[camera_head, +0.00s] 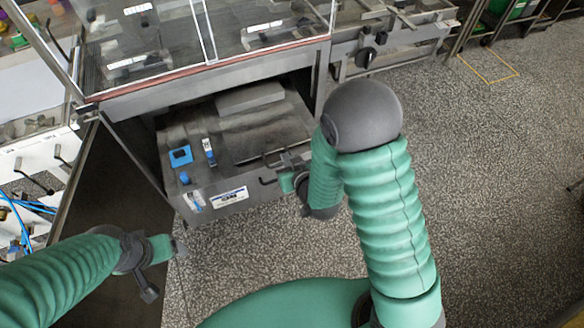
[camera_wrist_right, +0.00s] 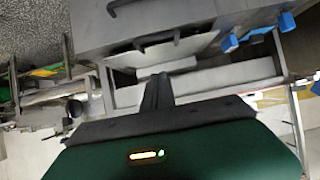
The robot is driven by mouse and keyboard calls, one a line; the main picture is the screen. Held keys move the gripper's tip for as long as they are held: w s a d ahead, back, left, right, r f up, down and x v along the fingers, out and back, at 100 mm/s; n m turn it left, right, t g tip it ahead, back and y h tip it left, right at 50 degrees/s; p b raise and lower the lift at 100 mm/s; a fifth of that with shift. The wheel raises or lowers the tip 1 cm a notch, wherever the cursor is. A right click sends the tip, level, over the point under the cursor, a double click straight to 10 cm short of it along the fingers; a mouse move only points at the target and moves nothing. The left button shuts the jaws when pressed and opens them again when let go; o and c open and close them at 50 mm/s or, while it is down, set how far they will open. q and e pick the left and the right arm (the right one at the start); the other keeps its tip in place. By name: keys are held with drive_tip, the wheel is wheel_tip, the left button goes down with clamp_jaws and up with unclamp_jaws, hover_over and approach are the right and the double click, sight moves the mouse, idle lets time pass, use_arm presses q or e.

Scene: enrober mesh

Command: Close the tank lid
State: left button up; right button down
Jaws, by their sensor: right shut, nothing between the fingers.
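The grey metal tank (camera_head: 222,181) stands low under the machine. Its dark lid panel (camera_head: 262,137) lies on the top, with a bar handle near the front edge; I cannot tell whether it lies fully flat. My right gripper (camera_head: 291,160) is at the tank's front right edge, close to the handle, and partly hidden by my arm. In the right wrist view its fingers (camera_wrist_right: 156,92) are together and empty, pointing toward the lid (camera_wrist_right: 158,52); contact cannot be told. My left gripper (camera_head: 168,268) is in front of the tank at lower left, away from it; its jaw state is unclear.
The machine frame with a clear cover (camera_head: 150,45) overhangs the tank's back. Blue fittings (camera_head: 180,156) stand on the tank's left side. A white panel with blue hoses (camera_head: 30,190) is at the left. The speckled floor (camera_head: 500,200) at the right is clear.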

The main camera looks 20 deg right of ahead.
drive_tip(key=x, duration=0.5)
drive_tip(key=shift+w+a+f, duration=0.15)
drive_tip(key=shift+w+a, duration=0.05)
drive_tip(key=shift+w, duration=0.1)
drive_tip(key=f, duration=0.1)
drive_tip(key=s+f, duration=0.1)
drive_tip(key=f, duration=0.1)
drive_tip(key=shift+s+d+f, duration=0.1)
drive_tip(key=shift+s+f, duration=0.05)
drive_tip(key=shift+f, duration=0.05)
